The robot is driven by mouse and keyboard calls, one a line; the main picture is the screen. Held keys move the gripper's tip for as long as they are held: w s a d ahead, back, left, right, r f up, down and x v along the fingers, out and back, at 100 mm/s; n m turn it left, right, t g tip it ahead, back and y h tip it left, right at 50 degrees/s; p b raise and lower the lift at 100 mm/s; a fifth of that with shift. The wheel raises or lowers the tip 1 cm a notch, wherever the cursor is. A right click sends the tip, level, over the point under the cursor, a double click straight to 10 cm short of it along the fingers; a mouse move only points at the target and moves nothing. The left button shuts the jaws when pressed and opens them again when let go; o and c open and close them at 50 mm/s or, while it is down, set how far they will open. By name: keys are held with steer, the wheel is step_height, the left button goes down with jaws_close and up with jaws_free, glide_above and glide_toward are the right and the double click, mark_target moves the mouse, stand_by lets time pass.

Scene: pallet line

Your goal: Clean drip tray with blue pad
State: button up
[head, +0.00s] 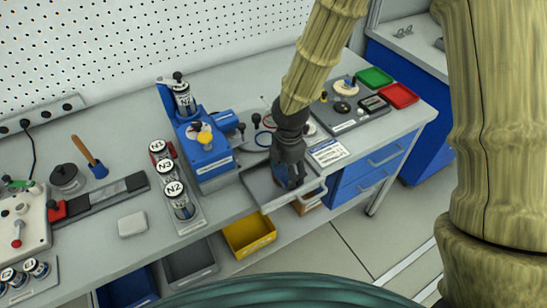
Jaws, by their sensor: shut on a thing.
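The drip tray (268,201) is a shallow grey tray at the front edge of the bench, in front of the blue machine (211,157). My gripper (289,180) points down over the tray and is shut on the blue pad (281,176). Only a little blue of the pad shows; the dark fingers hide the rest. The pad is low in the tray area, but I cannot tell whether it touches the tray floor. My arm and gripper cover the tray's back right part.
Labelled canisters (180,201) stand left of the machine. A white block (132,224) lies further left. A printed card (328,152) lies right of the tray. Green (375,77) and red (399,95) trays are at the back right. A yellow bin (249,233) sits below the bench.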

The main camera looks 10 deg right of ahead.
mark_target(276, 183)
steer(key=a, duration=0.1)
steer(key=s+a, duration=0.1)
steer(key=a, duration=0.1)
steer(key=shift+a+r, duration=0.1)
steer(key=shift+s+r+p, duration=0.1)
steer(key=shift+r+p, duration=0.15)
steer(key=shift+p, duration=0.45)
step_height(276, 183, up, 2)
steer(key=shift+r+p, duration=0.1)
steer(key=shift+p, duration=0.35)
step_height(276, 183, up, 5)
steer(key=p, duration=0.5)
steer(key=shift+a+r, duration=0.1)
steer(key=shift+r, duration=0.05)
